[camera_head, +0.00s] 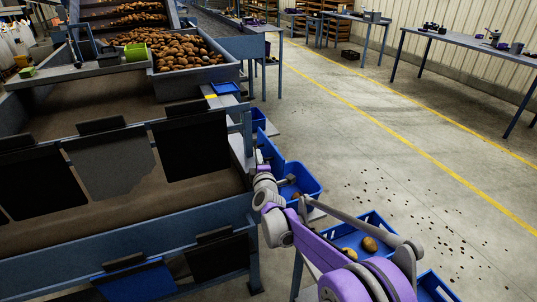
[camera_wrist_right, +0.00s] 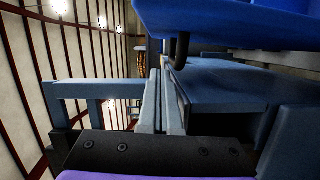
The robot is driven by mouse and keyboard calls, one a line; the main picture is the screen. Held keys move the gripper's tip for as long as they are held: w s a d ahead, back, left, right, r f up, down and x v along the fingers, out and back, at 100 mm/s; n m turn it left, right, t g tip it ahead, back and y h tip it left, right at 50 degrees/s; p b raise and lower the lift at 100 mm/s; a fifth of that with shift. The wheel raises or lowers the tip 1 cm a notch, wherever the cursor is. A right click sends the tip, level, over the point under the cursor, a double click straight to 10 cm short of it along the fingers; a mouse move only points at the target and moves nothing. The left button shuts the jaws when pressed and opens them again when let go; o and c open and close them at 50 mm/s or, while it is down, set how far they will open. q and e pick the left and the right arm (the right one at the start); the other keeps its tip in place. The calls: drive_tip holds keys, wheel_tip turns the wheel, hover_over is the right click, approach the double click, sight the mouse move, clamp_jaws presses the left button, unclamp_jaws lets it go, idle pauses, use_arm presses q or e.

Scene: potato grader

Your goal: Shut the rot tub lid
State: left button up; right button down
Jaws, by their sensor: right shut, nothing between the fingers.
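The rot tub, which I take to be the blue tub (camera_head: 311,181) beside the grader, has a blue panel, seemingly its lid (camera_head: 269,150), raised on its left side. My right gripper (camera_head: 290,180) is over this tub near the foot of the panel, partly hidden by my wrist. In the right wrist view its two grey fingers (camera_wrist_right: 153,85) lie together, shut and empty. A blue surface (camera_wrist_right: 240,25), lid or tub, hangs close above them; I cannot tell which, or whether they touch. My left gripper is out of view.
Another blue tub (camera_head: 375,222) with potatoes stands nearer, partly behind my right arm. The grader's frame (camera_head: 247,135) and belt (camera_head: 110,202) are on the left. Small clods lie scattered on the floor (camera_head: 430,190) at right, which is otherwise clear up to the benches (camera_head: 470,45).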

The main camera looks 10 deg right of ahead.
sight(269, 159)
drive_tip(key=shift+w+d+p, duration=0.2)
drive_tip(key=shift+d+p, duration=0.1)
drive_tip(key=shift+d, duration=1.5)
drive_tip(key=shift+d+f, duration=0.1)
